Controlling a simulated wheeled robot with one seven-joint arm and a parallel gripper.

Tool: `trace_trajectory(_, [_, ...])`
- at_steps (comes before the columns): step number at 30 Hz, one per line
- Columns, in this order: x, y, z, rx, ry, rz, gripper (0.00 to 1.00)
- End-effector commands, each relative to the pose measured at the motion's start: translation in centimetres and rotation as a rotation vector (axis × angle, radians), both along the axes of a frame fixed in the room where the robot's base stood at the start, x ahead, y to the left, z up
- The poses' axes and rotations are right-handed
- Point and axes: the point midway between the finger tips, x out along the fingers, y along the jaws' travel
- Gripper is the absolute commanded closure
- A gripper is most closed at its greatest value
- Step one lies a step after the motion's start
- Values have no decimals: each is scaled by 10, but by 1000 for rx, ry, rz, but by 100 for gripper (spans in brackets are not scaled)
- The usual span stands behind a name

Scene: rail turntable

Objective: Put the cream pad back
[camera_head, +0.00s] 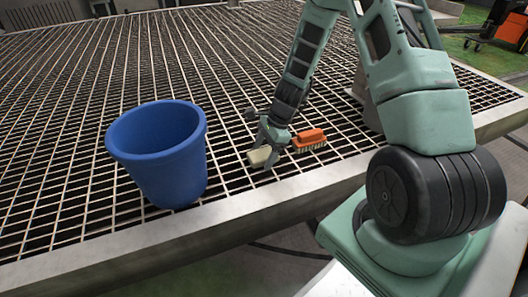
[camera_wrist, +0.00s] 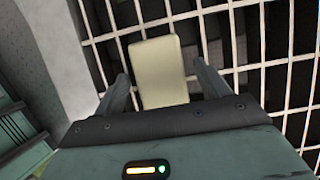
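The cream pad (camera_head: 259,156) is a small pale block at the grating, near its front edge, to the right of the blue bucket. In the wrist view the cream pad (camera_wrist: 158,62) lies between my two fingers, its near end hidden by or close to the gripper body. My gripper (camera_head: 266,150) is low over the pad. In the wrist view the fingers of my gripper (camera_wrist: 160,72) are apart, with a narrow gap on each side of the pad. I cannot tell whether the pad touches the grating.
A blue bucket (camera_head: 160,155) stands on the metal grating (camera_head: 70,120) to the left. An orange brush (camera_head: 309,138) lies just right of my gripper. A pale metal rim (camera_head: 180,228) edges the grating in front. Open grating lies behind the bucket.

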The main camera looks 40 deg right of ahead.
Motion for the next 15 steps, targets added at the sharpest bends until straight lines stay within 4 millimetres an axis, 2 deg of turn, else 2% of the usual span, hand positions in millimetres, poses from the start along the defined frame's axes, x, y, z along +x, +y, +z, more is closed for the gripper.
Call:
trace_trajectory(9, [0,0,4,-1,-1,1,26])
trace_trajectory(15, [-3,-10,33,-2,-1,-1,26])
